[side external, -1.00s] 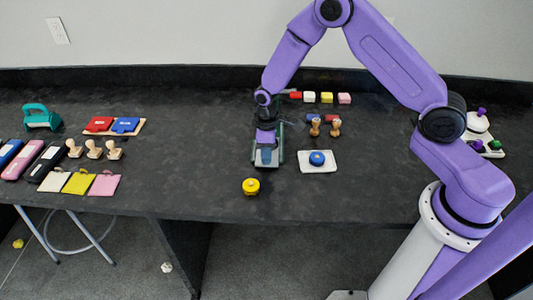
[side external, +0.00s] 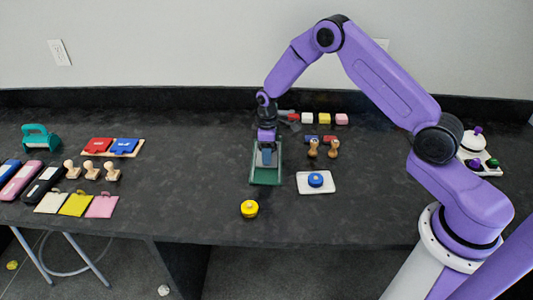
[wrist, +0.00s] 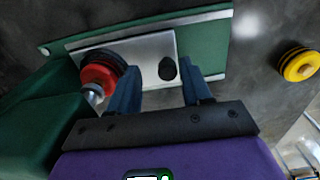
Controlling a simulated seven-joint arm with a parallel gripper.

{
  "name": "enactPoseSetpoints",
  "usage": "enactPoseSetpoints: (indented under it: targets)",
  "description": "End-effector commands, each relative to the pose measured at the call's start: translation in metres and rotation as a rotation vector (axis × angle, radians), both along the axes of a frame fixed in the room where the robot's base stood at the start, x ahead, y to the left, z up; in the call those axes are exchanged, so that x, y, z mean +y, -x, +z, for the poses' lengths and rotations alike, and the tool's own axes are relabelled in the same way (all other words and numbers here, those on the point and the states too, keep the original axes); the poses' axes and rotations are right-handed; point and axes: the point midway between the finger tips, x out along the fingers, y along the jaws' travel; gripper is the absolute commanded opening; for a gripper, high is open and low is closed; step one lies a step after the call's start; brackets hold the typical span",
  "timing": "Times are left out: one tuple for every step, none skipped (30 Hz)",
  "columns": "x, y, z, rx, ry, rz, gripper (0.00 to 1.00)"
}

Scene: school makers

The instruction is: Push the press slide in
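The press has a green base (side external: 265,177) on the dark worktop, and its near part shows bare green in the side view. In the wrist view the green base (wrist: 200,25) carries a silver slide plate (wrist: 150,50) with a small dark knob (wrist: 167,69). A red and black round part (wrist: 103,77) sits at the plate's left end. My gripper (side external: 267,158) is low over the press. In the wrist view its blue fingers (wrist: 160,75) are apart, one on each side of the knob, with gaps visible. My arm and gripper hide most of the plate in the side view.
A yellow round piece (side external: 249,209) stands in front of the press. A white tray with a blue round piece (side external: 315,180) lies to the right, with wooden stamps (side external: 313,148) behind it. Coloured blocks (side external: 324,118) stand at the back.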

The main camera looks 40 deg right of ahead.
Motion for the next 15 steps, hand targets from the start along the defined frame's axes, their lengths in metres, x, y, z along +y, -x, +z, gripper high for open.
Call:
enactPoseSetpoints:
  targets:
    - [0.002, 0.001, 0.0, 0.001, 0.0, 0.002, 0.48]
    - [0.002, 0.001, 0.0, 0.002, -0.001, 0.003, 0.48]
    - [0.002, 0.001, 0.0, 0.003, 0.0, 0.003, 0.48]
    - [0.002, 0.001, 0.0, 0.004, -0.001, 0.003, 0.48]
    - [0.003, 0.001, 0.0, 0.004, -0.001, 0.004, 0.48]
    - [0.003, 0.001, 0.0, 0.004, 0.0, 0.004, 0.48]
    - [0.003, 0.002, 0.001, 0.004, 0.0, 0.004, 0.48]
    - [0.003, 0.001, 0.002, 0.004, 0.0, 0.004, 0.48]
    - [0.003, 0.001, 0.004, 0.004, -0.001, 0.004, 0.48]
    - [0.003, 0.001, 0.006, 0.004, 0.0, 0.004, 0.48]
    - [0.003, 0.001, 0.009, 0.004, 0.0, 0.004, 0.48]
    - [0.003, 0.001, 0.014, 0.002, -0.001, 0.004, 0.48]
    - [0.003, 0.001, 0.018, 0.001, -0.001, 0.004, 0.48]
    - [0.003, 0.001, 0.023, 0.001, -0.001, 0.004, 0.48]
    - [0.003, 0.001, 0.031, 0.001, -0.001, 0.003, 0.48]
